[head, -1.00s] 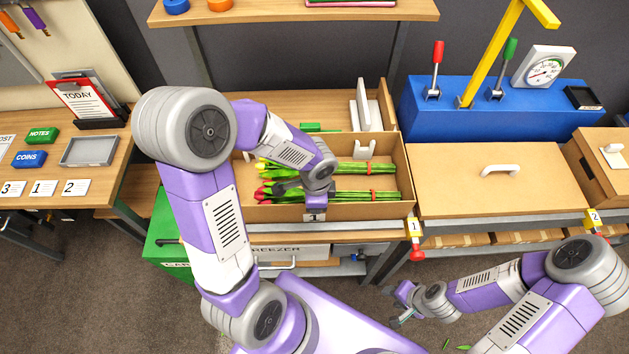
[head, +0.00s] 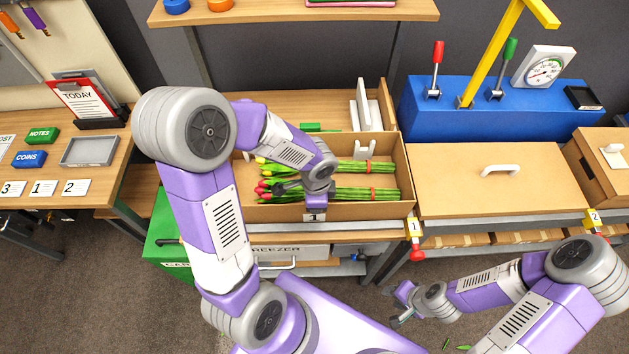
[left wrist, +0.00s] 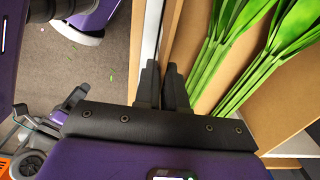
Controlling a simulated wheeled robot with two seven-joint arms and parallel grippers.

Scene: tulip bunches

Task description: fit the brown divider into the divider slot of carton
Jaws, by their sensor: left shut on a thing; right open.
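The open brown carton (head: 405,165) holds two tulip bunches (head: 350,194), with the flower heads at the left. Green leaves and stems (left wrist: 235,50) lie right of the fingers. The divider slot is not discernible. My right gripper (head: 398,308) is open and empty, low in front of the bench.
A green bin (head: 165,235) stands at the lower left.

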